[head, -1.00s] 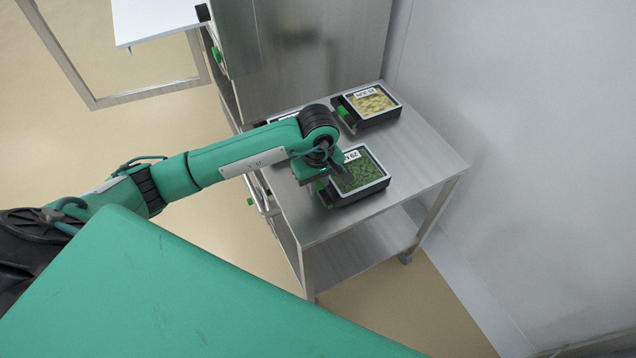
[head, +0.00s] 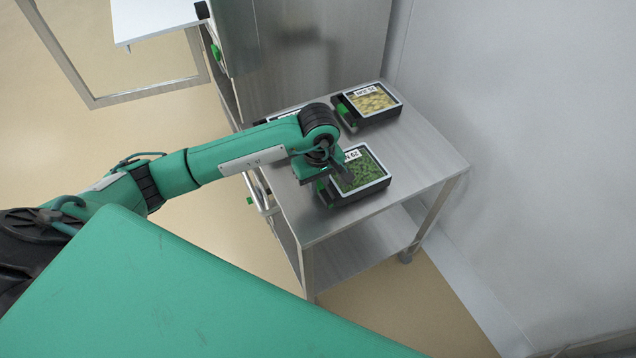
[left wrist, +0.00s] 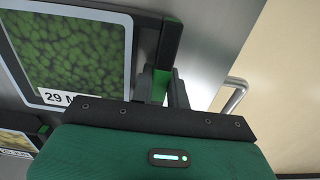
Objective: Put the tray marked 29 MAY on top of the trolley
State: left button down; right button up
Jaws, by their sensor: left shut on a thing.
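The tray marked 29 MAY (head: 368,172) is black with a clear lid over green contents and sits at the near part of the steel trolley's top (head: 425,160). In the left wrist view the tray (left wrist: 75,50) shows its label, partly cut off as "29 M". My left gripper (head: 328,184) is at the tray's left side. In the left wrist view its fingers (left wrist: 163,90) are shut on the tray's green and black side handle. Whether the tray touches the top or is just above it, I cannot tell. My right gripper is out of view.
Another tray with yellow contents (head: 368,103) stands farther back on the top. A third tray (head: 283,115) is mostly hidden behind my arm. A steel cabinet (head: 320,40) rises behind, and a grey wall (head: 540,150) is at the right. The top's right side is bare.

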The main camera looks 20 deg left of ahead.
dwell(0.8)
pick_arm(q)
jog(key=c, duration=1.3)
grip_release()
jog(key=shift+c, duration=0.3)
jog(key=shift+c, duration=1.2)
jog(key=shift+r, duration=0.15)
jog(key=shift+r+p, duration=1.3)
jog(key=shift+r, duration=2.1)
